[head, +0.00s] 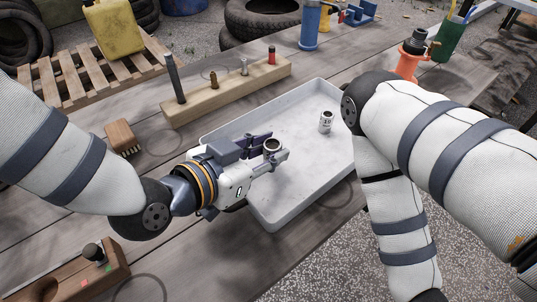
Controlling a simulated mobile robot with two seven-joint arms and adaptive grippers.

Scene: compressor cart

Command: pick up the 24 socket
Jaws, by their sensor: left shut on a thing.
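My left gripper (274,155) is over the left part of the grey tray (268,217) and is shut on a round metal socket (272,145). The socket's open top faces up, and no number can be read on it. A second silver socket (326,122) stands upright in the tray to the right, with dark marking on its side too small to read for sure. My right arm comes in from the right and bends downward in front of the tray's right end; its gripper is not in view.
A wooden block (228,94) with several upright pegs stands behind the tray. A brush (121,137) lies at the left, and a wooden holder (75,277) is at the lower left. A blue cylinder (310,27) and an orange stand (409,64) are at the back.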

